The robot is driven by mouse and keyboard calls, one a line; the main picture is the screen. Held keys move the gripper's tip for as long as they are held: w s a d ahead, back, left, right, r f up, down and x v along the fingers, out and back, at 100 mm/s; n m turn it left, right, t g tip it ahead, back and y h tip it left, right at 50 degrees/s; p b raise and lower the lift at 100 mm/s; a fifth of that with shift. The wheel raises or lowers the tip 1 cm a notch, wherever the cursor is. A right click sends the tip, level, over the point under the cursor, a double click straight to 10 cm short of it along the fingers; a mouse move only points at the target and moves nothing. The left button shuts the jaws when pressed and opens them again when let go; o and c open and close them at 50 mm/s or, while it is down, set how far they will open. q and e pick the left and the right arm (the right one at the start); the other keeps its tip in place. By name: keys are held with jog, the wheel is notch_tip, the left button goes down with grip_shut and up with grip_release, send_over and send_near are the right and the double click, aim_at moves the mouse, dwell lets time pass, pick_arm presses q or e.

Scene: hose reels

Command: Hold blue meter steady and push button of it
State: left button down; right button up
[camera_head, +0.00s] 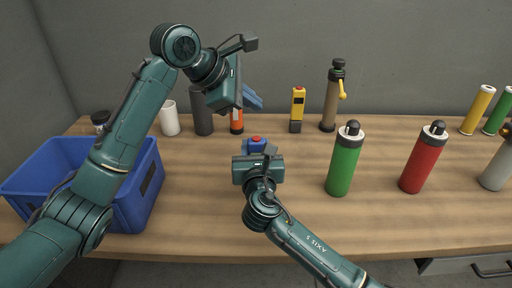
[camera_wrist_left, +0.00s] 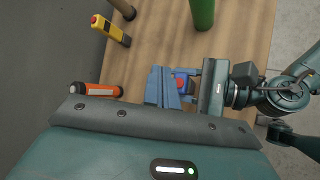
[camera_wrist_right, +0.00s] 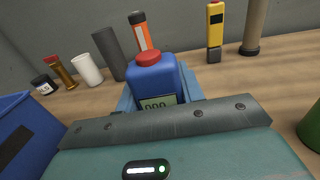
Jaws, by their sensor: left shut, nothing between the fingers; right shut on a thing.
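The blue meter (camera_head: 256,146) has a red button on top and stands upright. In the right wrist view the meter (camera_wrist_right: 155,82) shows a grey display low on its front. My right gripper (camera_wrist_right: 157,95) is shut on it, with a blue finger on each side; in the head view the hand covers most of its lower part. My left gripper (camera_head: 252,98) is shut and empty, raised and apart from the meter. In the left wrist view its closed fingers (camera_wrist_left: 162,86) appear just left of the meter's red button (camera_wrist_left: 181,82). Whether the meter touches the table is hidden.
A blue crate (camera_head: 150,185) stands at the left. An orange cylinder (camera_head: 236,122), a yellow tester (camera_head: 297,110) and a brown pump-like cylinder (camera_head: 330,100) stand behind. Green (camera_head: 344,165) and red (camera_head: 422,160) canisters stand right. Table between the meter and green canister is clear.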

aim_at(252, 141)
pick_arm(q)
jog(key=shift+f, duration=2.85)
jog(key=shift+f, duration=0.1)
jog(key=shift+f, duration=0.35)
jog(key=shift+f, duration=0.15)
jog(key=shift+r, duration=0.55)
jog(key=shift+r, duration=0.1)
notch_tip(252, 141, up, 6)
jog(key=shift+f, duration=0.1)
dwell(0.5)
